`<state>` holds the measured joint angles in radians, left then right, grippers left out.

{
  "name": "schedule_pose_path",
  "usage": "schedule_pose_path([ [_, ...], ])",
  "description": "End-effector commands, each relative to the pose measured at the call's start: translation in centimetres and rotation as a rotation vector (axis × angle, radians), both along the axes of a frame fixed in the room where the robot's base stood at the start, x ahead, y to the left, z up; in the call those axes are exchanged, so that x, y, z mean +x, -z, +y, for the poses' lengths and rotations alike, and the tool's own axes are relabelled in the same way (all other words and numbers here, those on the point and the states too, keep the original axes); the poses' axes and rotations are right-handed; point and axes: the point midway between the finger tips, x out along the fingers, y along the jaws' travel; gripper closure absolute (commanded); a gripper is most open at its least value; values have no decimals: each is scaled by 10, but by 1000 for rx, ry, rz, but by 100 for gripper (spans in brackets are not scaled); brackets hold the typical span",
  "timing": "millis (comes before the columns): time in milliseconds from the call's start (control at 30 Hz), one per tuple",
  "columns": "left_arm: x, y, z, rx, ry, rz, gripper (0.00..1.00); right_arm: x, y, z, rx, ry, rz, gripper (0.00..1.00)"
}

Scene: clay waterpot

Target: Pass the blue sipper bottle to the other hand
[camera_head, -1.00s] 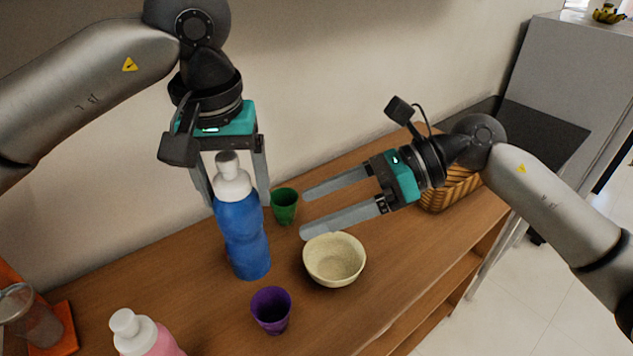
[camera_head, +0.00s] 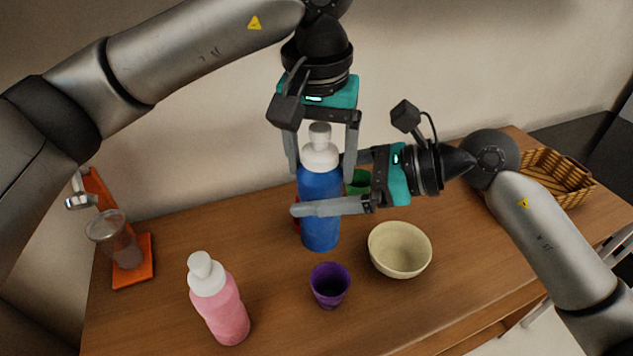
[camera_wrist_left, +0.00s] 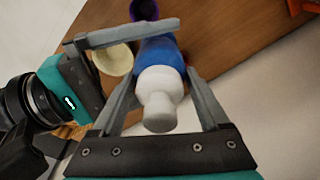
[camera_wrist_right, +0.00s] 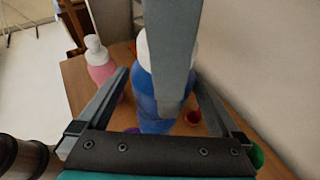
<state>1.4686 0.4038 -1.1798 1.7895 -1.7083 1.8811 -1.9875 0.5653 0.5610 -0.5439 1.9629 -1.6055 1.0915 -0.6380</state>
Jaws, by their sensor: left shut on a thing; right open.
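The blue sipper bottle (camera_head: 319,205), with a white shoulder and cap, is upright over the table. My left gripper (camera_head: 321,172) points down and is shut on its upper part. My right gripper (camera_head: 312,190) comes in sideways from the right, open, with one finger in front of the bottle and the other mostly hidden behind it. In the left wrist view the bottle (camera_wrist_left: 160,52) stands between the fingers, with a right finger across its side. In the right wrist view the bottle (camera_wrist_right: 147,95) lies between the open fingers, partly covered by a left finger. I cannot tell whether its base touches the table.
A pink bottle (camera_head: 220,305), purple cup (camera_head: 329,287) and cream bowl (camera_head: 400,250) stand at the front. A green cup (camera_head: 358,180) and a red cup (camera_wrist_right: 192,118) are behind the bottle. An orange stand with glass (camera_head: 132,272) is left; a wicker basket (camera_head: 555,178) is right.

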Motion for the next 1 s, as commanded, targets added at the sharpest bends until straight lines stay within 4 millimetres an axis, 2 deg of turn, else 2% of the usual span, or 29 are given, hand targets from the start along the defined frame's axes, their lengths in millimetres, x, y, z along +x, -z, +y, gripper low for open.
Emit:
schedule_pose_path([
  [367, 0, -1, 0, -1, 0, -2, 100, 1, 3, 6, -1, -1, 1, 0],
  [1000, 1, -1, 0, 0, -3, -5, 100, -1, 2, 6, 1, -4, 4, 71],
])
